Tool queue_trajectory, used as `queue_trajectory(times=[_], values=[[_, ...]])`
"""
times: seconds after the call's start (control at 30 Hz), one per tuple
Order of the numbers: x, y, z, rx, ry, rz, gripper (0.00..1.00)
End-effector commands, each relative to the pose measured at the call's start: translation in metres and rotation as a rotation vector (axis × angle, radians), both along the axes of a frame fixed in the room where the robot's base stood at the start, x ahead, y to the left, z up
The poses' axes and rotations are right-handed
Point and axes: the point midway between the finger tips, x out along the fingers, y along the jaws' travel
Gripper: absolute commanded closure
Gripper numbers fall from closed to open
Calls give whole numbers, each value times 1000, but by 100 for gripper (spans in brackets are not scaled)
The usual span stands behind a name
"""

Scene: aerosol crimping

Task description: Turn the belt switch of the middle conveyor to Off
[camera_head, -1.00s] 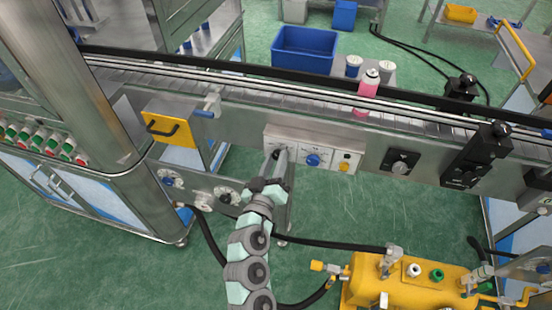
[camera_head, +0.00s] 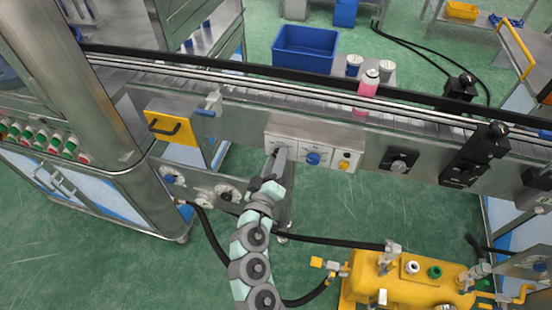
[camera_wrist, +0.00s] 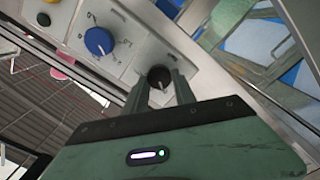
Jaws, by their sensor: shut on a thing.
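The middle conveyor (camera_head: 225,112) carries a pale control box on its front side. The belt switch, a dark round knob (camera_wrist: 159,78), is at one end of this box in the wrist view. My gripper (camera_wrist: 160,92) is shut on this knob, with one finger on each side of it. In the head view my gripper (camera_head: 277,158) covers the left end of the box and hides the knob. A blue knob (camera_head: 312,158) sits in the middle of the box and also shows in the wrist view (camera_wrist: 99,41).
A yellow button (camera_head: 344,165) is at the box's right end. A black dial (camera_head: 399,164) sits farther right on the conveyor side. A pink bottle (camera_head: 366,90) stands on the belt. A yellow handled panel (camera_head: 171,128) is to the left, and a yellow tank (camera_head: 405,278) is below right.

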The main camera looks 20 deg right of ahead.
Motion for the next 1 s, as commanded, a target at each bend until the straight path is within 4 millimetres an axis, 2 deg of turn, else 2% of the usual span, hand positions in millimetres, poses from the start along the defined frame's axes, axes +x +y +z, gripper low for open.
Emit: queue_trajectory(times=[0.07, 0.1, 0.33, 0.67, 0.77, 1.0], values=[[0, 0, 0, -1, 1, 0, 100], [0, 0, 0, -1, 1, 0, 65], [0, 0, 0, 0, 0, 0, 46], [-3, 3, 0, 0, 0, 1, 46], [-11, 10, 0, 0, 0, 4, 46], [-47, 38, 0, 0, 0, 6, 46]])
